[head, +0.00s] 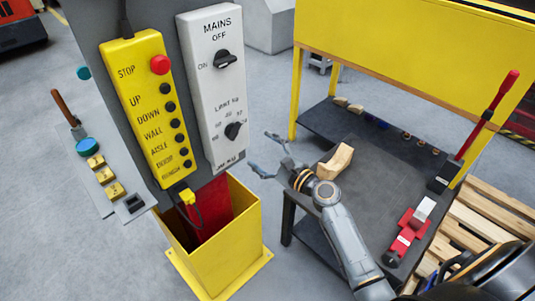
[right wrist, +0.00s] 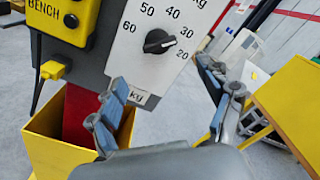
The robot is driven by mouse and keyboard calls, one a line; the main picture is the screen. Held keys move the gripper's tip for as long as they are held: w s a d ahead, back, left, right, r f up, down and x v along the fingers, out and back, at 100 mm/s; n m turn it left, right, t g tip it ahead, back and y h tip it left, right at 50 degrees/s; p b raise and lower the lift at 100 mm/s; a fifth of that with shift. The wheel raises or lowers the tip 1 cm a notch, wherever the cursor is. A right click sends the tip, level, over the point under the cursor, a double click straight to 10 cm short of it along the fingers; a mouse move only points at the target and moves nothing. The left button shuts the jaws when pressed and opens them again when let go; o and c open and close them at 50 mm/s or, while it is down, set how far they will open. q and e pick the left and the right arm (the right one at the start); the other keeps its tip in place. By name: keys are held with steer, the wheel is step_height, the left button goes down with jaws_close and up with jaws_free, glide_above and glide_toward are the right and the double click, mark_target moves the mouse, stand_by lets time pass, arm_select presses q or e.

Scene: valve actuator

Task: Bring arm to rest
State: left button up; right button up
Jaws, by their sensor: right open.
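My right arm (head: 345,235) reaches up from the lower right in the head view. Its gripper (head: 270,154) is open and empty, just right of the white panel's lower edge. In the right wrist view the two fingers (right wrist: 160,98) are spread apart, with the white panel (right wrist: 150,50) and its black limit knob (right wrist: 158,41) beyond them. The knob also shows in the head view (head: 233,130). I cannot tell the exact gap between fingers and panel. My left gripper is not in view.
The yellow button panel (head: 135,75) hangs beside the white one, above a yellow bin (head: 232,262). A dark workbench (head: 375,160) with a wooden block (head: 335,162) and a red tool (head: 408,232) stands right. Pallets (head: 470,222) lie at far right. Open floor shows at left.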

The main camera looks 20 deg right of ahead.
steer(key=shift+v, duration=1)
steer(key=s+f+n+g+h+b, duration=0.1)
steer(key=s+f+n+g, duration=0.4)
steer(key=f, duration=0.8)
steer(key=s+a+f+n+g+h+b, duration=0.15)
steer(key=s+f, duration=0.45)
steer(key=f, duration=0.7)
steer(key=s+f+n+g+h, duration=0.2)
steer(key=s+f+n+g, duration=0.3)
steer(key=f, duration=0.9)
steer(key=s+f+n+g, duration=0.1)
steer(key=s+f+n, duration=0.3)
steer(key=s, duration=0.7)
steer(key=s+f+n+g+h+b, duration=0.1)
steer(key=s+f+n+g, duration=0.1)
steer(key=s+f+n, duration=0.3)
steer(key=s+f+n+g, duration=0.1)
steer(key=s+f+n, duration=0.3)
steer(key=s, duration=1.3)
step_height(320, 180, down, 5)
steer(key=shift+s+r+n+h+b, duration=0.1)
steer(key=shift+s+n+h+b, duration=0.15)
steer(key=shift+n+h+b, duration=0.15)
steer(key=shift+s+d+g, duration=0.1)
steer(key=shift+s+g, duration=0.05)
steer(key=shift+g, duration=0.1)
steer(key=shift+c, duration=0.4)
